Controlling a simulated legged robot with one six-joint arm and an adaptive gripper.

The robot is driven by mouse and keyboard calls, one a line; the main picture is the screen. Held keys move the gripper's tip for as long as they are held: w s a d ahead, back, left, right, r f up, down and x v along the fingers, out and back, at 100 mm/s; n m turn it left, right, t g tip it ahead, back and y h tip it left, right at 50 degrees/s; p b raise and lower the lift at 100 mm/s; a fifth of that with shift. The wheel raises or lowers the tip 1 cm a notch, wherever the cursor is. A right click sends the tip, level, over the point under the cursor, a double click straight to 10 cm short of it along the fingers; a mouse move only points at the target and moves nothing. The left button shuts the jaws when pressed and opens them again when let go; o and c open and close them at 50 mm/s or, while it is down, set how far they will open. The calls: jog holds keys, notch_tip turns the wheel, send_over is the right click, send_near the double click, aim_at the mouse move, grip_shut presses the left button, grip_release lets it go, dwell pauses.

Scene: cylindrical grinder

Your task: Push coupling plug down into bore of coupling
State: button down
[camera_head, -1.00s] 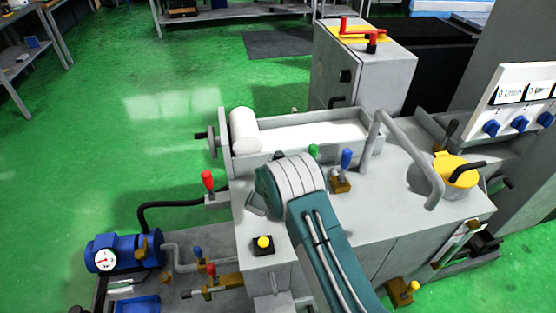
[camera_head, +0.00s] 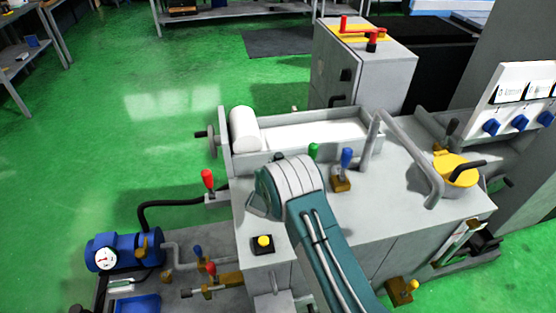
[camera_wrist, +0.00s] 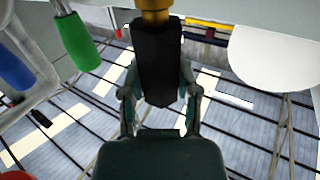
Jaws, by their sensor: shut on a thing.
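A black faceted piece (camera_wrist: 158,65) with a brass end (camera_wrist: 155,14), apparently the coupling plug, stands between the fingers of my gripper (camera_wrist: 160,92) in the wrist view. My gripper is shut on its black part. The brass end points toward the pale machine surface at the picture's top. I cannot tell whether it is in the bore; the coupling's bore is not visible. In the head view my arm hides the gripper and the plug.
A green handle (camera_wrist: 78,40) and a blue handle (camera_wrist: 14,68) stand left of my gripper in the wrist view. A white cylinder (camera_head: 244,128) lies behind my arm on the grinder (camera_head: 410,200). A yellow button (camera_head: 264,241) sits at the near left corner.

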jog(key=shift+f, duration=0.9)
jog(key=shift+c, duration=1.3)
grip_release()
jog(key=shift+s, duration=0.1)
jog(key=v, duration=1.2)
jog(key=shift+f, duration=0.3)
jog(key=shift+f, duration=0.1)
